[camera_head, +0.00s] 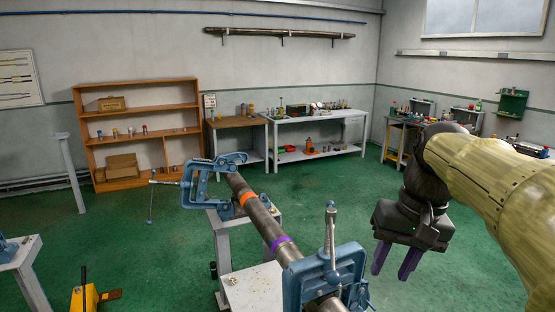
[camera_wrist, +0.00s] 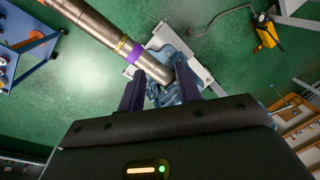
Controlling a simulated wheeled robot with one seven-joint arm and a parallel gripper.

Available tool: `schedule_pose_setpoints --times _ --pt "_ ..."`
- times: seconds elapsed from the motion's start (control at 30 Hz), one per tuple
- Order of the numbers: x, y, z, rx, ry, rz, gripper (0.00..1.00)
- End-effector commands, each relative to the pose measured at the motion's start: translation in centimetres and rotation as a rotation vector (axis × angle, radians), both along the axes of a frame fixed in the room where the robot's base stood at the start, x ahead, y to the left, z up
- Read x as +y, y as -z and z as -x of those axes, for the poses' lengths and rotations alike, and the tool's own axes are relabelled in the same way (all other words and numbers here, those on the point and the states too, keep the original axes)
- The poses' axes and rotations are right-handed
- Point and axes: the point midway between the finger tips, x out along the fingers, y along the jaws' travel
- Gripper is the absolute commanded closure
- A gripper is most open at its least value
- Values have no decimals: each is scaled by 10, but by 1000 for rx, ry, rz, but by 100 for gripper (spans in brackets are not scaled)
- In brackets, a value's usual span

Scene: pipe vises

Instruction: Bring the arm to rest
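My gripper (camera_head: 391,272) hangs on the right of the head view, fingers pointing down, to the right of the near vise. Its two dark purple fingers stand apart with nothing held between them; they also show in the wrist view (camera_wrist: 159,90). A long metal pipe (camera_head: 255,212) with an orange and a purple band lies across two blue vises. The far vise (camera_head: 203,185) is around its far part, and the near vise (camera_head: 328,272) is around its near part. In the wrist view, the near vise (camera_wrist: 172,80) appears beyond the fingers, partly hidden.
Grey stands carry the vises. A yellow object (camera_head: 85,298) stands on the floor at lower left, near another stand (camera_head: 22,262). A wooden shelf (camera_head: 138,82) and workbenches (camera_head: 318,113) line the back wall. Green floor (camera_head: 325,185) is clear behind the vises.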

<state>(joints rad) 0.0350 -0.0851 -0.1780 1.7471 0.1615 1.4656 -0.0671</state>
Motion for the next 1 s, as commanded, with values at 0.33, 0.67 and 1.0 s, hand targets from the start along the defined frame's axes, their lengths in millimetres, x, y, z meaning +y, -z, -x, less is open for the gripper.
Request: schedule_pose_setpoints --times 0.33,0.67,1.0 --pt "7 68 -12 -26 -6 50 66" --pt "22 189 -2 -96 -57 141 66" --pt "38 272 33 -187 -138 189 66"
